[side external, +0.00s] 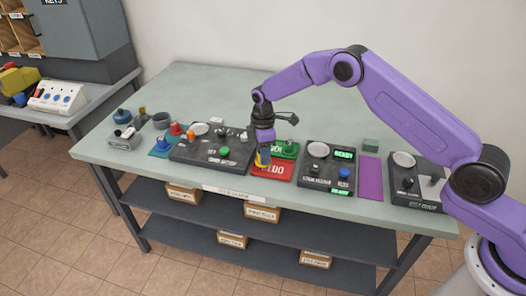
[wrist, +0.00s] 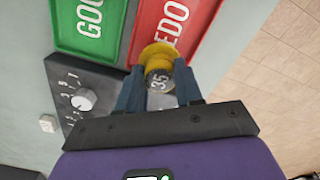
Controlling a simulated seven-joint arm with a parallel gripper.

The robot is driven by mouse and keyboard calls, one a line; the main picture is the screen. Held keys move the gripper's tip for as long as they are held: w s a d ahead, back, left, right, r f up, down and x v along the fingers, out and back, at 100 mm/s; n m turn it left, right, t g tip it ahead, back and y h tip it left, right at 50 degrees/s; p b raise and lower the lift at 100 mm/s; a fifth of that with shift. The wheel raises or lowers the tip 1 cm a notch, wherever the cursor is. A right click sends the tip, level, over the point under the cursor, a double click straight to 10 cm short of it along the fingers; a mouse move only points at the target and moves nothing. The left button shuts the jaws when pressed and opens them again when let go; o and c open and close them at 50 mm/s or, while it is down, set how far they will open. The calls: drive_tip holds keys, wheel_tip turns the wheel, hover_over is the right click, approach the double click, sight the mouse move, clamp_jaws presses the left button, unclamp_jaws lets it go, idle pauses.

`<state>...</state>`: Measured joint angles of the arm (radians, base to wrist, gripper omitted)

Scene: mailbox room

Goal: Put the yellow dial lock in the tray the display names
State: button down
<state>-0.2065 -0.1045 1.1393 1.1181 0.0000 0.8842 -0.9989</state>
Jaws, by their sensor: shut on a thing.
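My gripper (wrist: 158,82) is shut on the yellow dial lock (wrist: 157,52), whose dark face shows "35" in the wrist view. In the side view, my gripper (side external: 262,162) points down at the left part of the red REDO tray (side external: 283,175), with a bit of the yellow lock below it. Whether the lock touches the tray is unclear. The red tray (wrist: 185,45) lies beyond the lock in the wrist view. The green GOOD tray (wrist: 112,47) lies left of it there, and behind it in the side view (side external: 290,146). A green display (side external: 344,155) seems to read READY; a lower display (side external: 340,192) is too small to read.
A dark station with a green button (side external: 224,152) stands left of the trays. A dark station with a blue button (side external: 344,173) stands to the right, then a purple mat (side external: 369,178) and another dark station (side external: 415,190). The table's back (side external: 220,90) is clear.

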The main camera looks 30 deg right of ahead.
drive_tip(key=shift+f, duration=1.15)
drive_tip(key=shift+c, duration=2.1)
unclamp_jaws()
drive_tip(key=shift+r, duration=0.1)
drive_tip(key=shift+r, duration=2.9)
